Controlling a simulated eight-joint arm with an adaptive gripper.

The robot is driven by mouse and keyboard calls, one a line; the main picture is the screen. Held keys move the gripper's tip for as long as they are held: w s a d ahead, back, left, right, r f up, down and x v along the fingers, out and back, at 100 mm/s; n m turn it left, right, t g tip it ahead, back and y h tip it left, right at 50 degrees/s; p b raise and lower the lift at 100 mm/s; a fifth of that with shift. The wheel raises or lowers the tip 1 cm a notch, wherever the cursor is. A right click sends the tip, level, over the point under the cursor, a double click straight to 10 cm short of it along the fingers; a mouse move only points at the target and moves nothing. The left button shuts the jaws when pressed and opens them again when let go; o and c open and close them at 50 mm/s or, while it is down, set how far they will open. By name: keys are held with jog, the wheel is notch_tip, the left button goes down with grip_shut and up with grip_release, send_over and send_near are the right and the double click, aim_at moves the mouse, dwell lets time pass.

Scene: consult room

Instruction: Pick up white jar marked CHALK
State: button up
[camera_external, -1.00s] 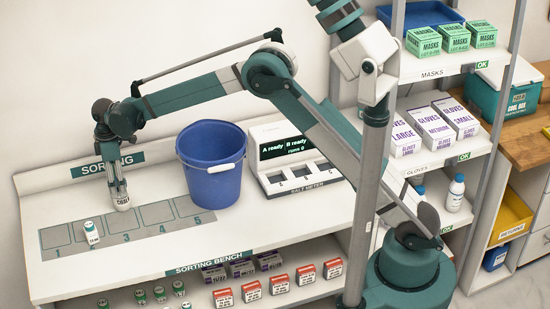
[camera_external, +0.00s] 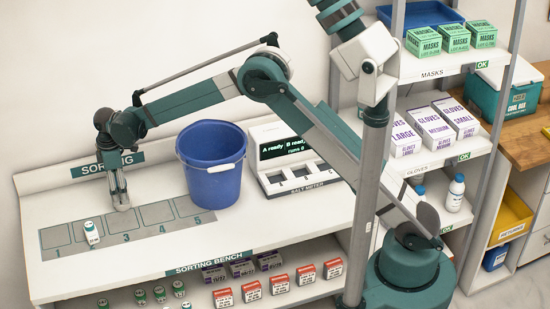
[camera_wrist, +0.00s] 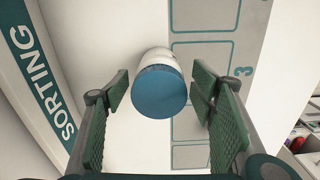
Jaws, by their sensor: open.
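A white jar with a blue lid (camera_wrist: 160,90) stands on the bench between the fingers of my gripper (camera_wrist: 163,95) in the wrist view. The fingers are open, one on either side of the lid, with a gap at each side. Its label is hidden in this view. In the external view my gripper (camera_external: 120,190) points straight down at the jar, just behind the numbered slots, and its fingers cover most of the jar. A second small white jar (camera_external: 92,233) stands at slot 2, apart from my gripper; its dark label is too small to read.
A blue bucket (camera_external: 212,178) stands right of my gripper on the white bench. The salt meter (camera_external: 295,165) is further right. The numbered strip (camera_external: 160,238) runs along the bench front; slots 3 to 5 are empty. The back wall board reads SORTING (camera_external: 107,163).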

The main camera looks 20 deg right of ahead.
jog(key=shift+f, duration=2.1)
jog(key=shift+c, duration=0.2)
jog(key=c, duration=1)
